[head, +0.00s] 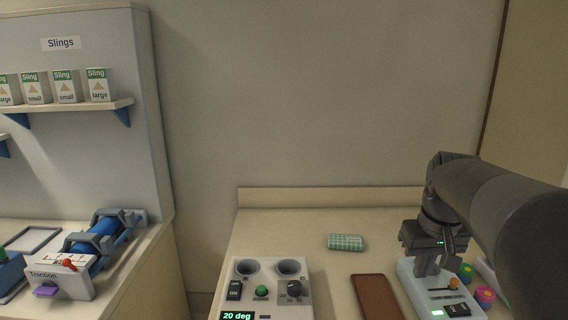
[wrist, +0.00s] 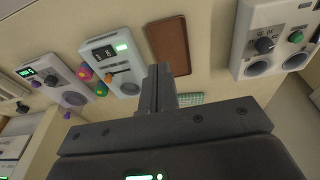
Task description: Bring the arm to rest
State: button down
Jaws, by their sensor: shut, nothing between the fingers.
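My gripper (head: 432,264) is at the right of the head view, over the back part of a white device (head: 413,284) with a slider, an orange knob and a green-lit display. In the wrist view my gripper (wrist: 158,72) is shut with nothing between its fingers. That same white device (wrist: 113,62) shows beside the fingers, to their left. I cannot tell whether the fingertips touch it. My arm reaches in from the right edge of the head view and hides part of the counter.
A control box (head: 263,291) reading "20 deg", a brown tray (head: 377,297) and a green checked roll (head: 345,242) are on the counter (head: 300,228). Small coloured rolls (head: 485,294) lie right of the white device. A traction unit (head: 75,272) and sling boxes (head: 66,86) are at left.

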jog(key=s+a+f+t, duration=0.1)
jog(key=s+a+f, duration=0.1)
jog(key=s+a, duration=0.4)
jog(key=s+a+f+t, duration=0.2)
jog(key=s+a+f, duration=0.1)
jog(key=s+a, duration=0.3)
jog(key=shift+s+f+t, duration=0.25)
jog(key=shift+s+t, duration=0.05)
jog(key=shift+s, duration=0.6)
jog(key=c, duration=2.2)
grip_release()
